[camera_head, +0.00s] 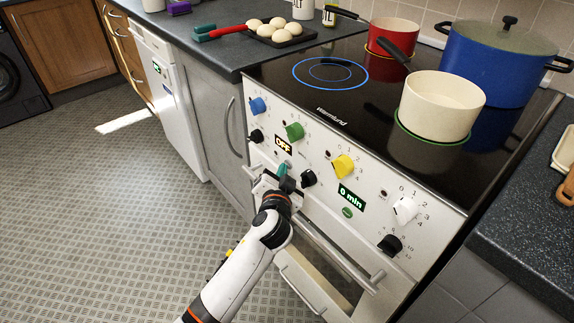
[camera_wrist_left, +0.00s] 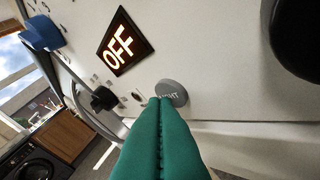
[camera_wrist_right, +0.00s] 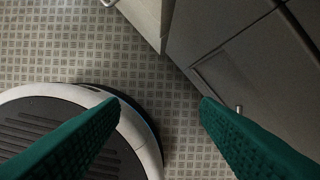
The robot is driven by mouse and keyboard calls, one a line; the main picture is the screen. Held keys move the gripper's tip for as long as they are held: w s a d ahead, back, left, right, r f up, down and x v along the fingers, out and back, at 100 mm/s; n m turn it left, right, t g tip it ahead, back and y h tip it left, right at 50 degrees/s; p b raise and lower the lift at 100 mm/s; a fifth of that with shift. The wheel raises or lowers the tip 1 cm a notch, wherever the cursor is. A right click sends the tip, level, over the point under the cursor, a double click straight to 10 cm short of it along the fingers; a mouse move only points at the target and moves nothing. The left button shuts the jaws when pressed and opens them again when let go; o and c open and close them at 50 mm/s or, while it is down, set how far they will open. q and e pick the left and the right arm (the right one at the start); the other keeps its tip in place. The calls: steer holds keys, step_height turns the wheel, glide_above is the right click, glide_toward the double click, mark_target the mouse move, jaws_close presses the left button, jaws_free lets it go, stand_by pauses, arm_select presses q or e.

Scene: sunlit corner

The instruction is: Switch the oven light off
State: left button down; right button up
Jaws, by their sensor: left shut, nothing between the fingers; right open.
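The oven (camera_head: 318,180) has a white front panel with colored knobs. A round grey button (camera_wrist_left: 172,93) with partly covered lettering that seems to read LIGHT shows in the left wrist view, unlit. The black display (camera_wrist_left: 121,43) above it reads OFF; it also shows in the head view (camera_head: 284,145). My left gripper (camera_head: 284,169) is shut and empty, its green fingertips (camera_wrist_left: 161,99) overlapping the button's lower left edge; I cannot tell whether they touch. In the head view the gripper hides the button. My right gripper (camera_wrist_right: 158,104) is open and empty over the floor.
The oven door handle (camera_head: 335,252) runs below the panel. Black (camera_head: 308,178) and yellow (camera_head: 344,166) knobs stick out near the left gripper. A second display (camera_head: 351,196) reads 0 min above a green button (camera_head: 347,212). Pots stand on the hob.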

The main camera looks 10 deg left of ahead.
steer(key=shift+w+r, duration=0.1)
steer(key=shift+r, duration=0.1)
arm_select(q)
steer(key=shift+s+a, duration=0.15)
steer(key=shift+s, duration=0.1)
steer(key=shift+s+a, duration=0.15)
arm_select(e)
steer(key=shift+d+f, duration=0.1)
steer(key=shift+f, duration=0.8)
arm_select(q)
steer(key=shift+s+a+p, duration=0.1)
steer(key=shift+p, duration=0.25)
steer(key=shift+s+a, duration=0.4)
steer(key=shift+s, duration=0.1)
steer(key=s+a+p, duration=0.1)
steer(key=s+a, duration=0.1)
steer(key=s, duration=0.1)
steer(key=shift+s+a+p, duration=0.25)
steer(key=shift+a+p, duration=0.1)
steer(key=shift+p, duration=0.05)
arm_select(e)
steer(key=s+f, duration=0.3)
steer(key=f, duration=0.3)
steer(key=shift+s+d, duration=0.15)
steer(key=shift+s, duration=0.1)
